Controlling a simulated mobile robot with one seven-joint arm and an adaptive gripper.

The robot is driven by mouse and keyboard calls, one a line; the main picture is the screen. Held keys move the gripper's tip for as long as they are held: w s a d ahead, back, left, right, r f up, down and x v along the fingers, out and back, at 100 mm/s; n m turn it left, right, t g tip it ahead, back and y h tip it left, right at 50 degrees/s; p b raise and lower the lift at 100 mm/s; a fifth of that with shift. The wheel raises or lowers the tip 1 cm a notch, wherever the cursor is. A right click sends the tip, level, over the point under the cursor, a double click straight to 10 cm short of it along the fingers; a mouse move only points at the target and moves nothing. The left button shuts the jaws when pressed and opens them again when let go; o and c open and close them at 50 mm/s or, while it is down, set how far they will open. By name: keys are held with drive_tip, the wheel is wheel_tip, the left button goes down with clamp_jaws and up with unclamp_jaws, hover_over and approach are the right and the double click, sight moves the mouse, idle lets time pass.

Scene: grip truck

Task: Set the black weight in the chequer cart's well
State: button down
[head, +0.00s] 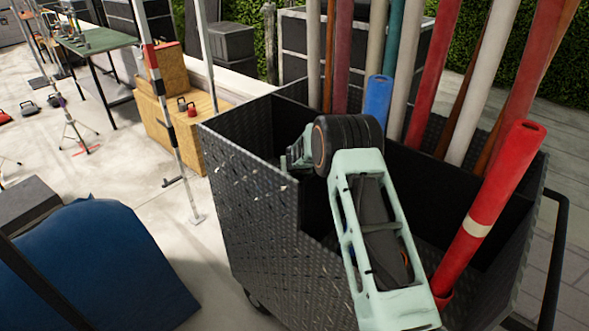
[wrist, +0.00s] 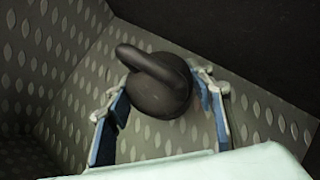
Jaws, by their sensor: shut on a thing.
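The chequer cart (head: 255,205) is a dark box of raised-pattern plate, and my arm reaches over its near wall. My gripper (head: 296,157) is over the well at the cart's left part, partly hidden behind my arm. In the wrist view my gripper (wrist: 162,105) has its blue pads either side of the black weight (wrist: 160,92), shut on it. The weight is round with a thick loop handle tilted to the upper left. Patterned plate (wrist: 60,75) shows behind and beside it. I cannot tell whether the weight touches the floor. The head view hides the weight.
Several poles stand in the cart's back, with a red tube (head: 490,205) at right and a blue tube (head: 378,98) near my arm. A wooden box (head: 200,125) with a red weight (head: 186,107) stands left. A blue covered shape (head: 95,265) lies at front left.

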drive_tip(key=shift+w, duration=0.2)
drive_tip(key=shift+f+b, duration=0.35)
drive_tip(key=shift+f, duration=0.05)
drive_tip(key=shift+f, duration=0.25)
drive_tip(key=c, duration=0.9)
unclamp_jaws()
drive_tip(key=shift+s+f, duration=0.2)
drive_tip(key=shift+s, duration=0.05)
drive_tip(key=shift+c, duration=0.2)
